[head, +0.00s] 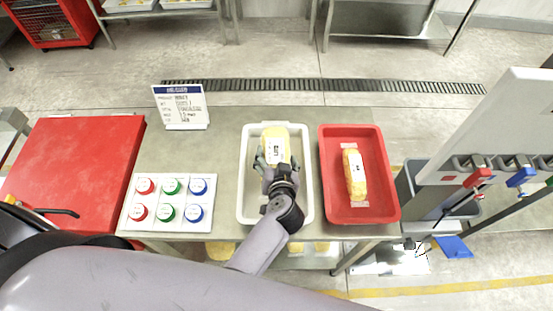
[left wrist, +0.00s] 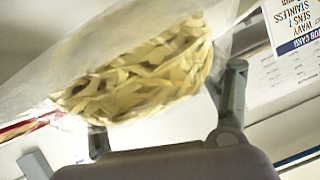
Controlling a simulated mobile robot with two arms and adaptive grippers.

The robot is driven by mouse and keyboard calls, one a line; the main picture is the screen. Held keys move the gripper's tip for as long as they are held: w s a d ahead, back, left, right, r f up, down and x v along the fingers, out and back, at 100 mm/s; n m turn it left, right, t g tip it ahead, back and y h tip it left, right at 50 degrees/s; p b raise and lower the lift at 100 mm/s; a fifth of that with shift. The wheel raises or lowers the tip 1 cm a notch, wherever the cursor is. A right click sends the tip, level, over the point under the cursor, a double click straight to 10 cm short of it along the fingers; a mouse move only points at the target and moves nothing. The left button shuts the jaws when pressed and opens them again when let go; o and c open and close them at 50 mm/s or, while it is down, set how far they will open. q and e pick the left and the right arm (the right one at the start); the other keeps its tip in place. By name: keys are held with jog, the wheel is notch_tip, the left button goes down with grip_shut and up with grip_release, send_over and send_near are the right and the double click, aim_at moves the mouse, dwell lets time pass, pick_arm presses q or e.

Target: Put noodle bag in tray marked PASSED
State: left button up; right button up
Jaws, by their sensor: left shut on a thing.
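My left gripper (head: 272,160) is shut on a noodle bag (head: 276,141), a clear bag of yellow noodles with a white label. In the left wrist view the bag (left wrist: 140,78) lies between the two fingers (left wrist: 168,115). The gripper and bag are over the white tray (head: 249,204); I cannot tell whether the bag touches its floor. A red tray (head: 383,150) stands to the right and holds another noodle bag (head: 354,174). No PASSED mark is readable on either tray. My right gripper is out of view.
A job card (head: 181,107) stands on the table at the back left. A panel of coloured buttons (head: 169,202) lies left of the white tray, beside a red surface (head: 75,165). A post with coloured handles (head: 480,178) is at the right.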

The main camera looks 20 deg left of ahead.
pick_arm(q)
jog(key=o, duration=1.6)
jog(key=shift+f, duration=0.2)
jog(key=shift+o, duration=0.2)
jog(key=shift+r, duration=0.15)
jog(key=p+v, duration=0.6)
jog(key=shift+s+r, duration=0.2)
jog(key=shift+r, duration=0.1)
jog(key=shift+s+d+r+p, duration=0.1)
jog(key=shift+s+d+p, duration=0.25)
jog(key=shift+s, duration=0.15)
